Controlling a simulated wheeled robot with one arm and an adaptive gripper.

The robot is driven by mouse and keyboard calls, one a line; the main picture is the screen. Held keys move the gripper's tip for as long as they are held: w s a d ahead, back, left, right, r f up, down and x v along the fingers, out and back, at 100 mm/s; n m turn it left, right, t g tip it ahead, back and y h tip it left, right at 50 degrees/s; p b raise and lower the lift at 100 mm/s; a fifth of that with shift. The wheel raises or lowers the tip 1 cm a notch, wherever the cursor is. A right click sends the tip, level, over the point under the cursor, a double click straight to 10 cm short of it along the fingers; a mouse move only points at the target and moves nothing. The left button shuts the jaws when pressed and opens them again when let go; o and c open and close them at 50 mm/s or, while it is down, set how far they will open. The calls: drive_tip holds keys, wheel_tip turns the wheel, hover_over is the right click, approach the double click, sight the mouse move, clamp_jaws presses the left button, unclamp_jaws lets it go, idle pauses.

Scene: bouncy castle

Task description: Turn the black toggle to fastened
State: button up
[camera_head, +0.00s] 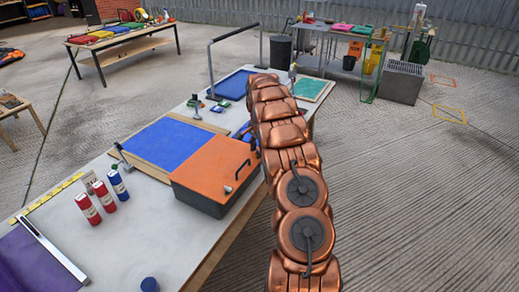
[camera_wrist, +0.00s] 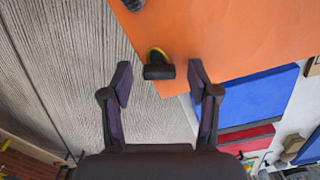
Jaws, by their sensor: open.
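The black toggle (camera_wrist: 159,71) has a yellow ring or patch behind it. It sits at a corner of the orange lid (camera_wrist: 225,35), near the lid's edge. My gripper (camera_wrist: 160,76) is open, with one dark finger on each side of the toggle in the wrist view. I cannot tell whether the fingers are level with it or above it; no contact shows. In the head view the orange lid (camera_head: 214,160) tops a dark grey box (camera_head: 200,200) on the table. My copper arm hides the gripper there, and I cannot make out the toggle.
A blue panel (camera_head: 166,143) lies beside the box. Red and blue cans (camera_head: 88,208) stand on the pale table (camera_head: 130,225). Open floor (camera_head: 420,210) lies to the right.

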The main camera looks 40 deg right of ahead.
drive_tip(key=shift+c, duration=0.4)
clamp_jaws()
drive_tip(key=n+b, duration=0.1)
drive_tip(key=b, duration=0.2)
drive_tip(key=shift+w+f+n, duration=0.1)
drive_tip(key=shift+f+n, duration=0.15)
drive_tip(key=shift+n, duration=0.15)
drive_tip(key=shift+r+n+b, duration=0.25)
drive_tip(key=shift+n+b, duration=0.8)
drive_tip(key=shift+n, duration=0.15)
drive_tip(key=shift+o, duration=0.4)
unclamp_jaws()
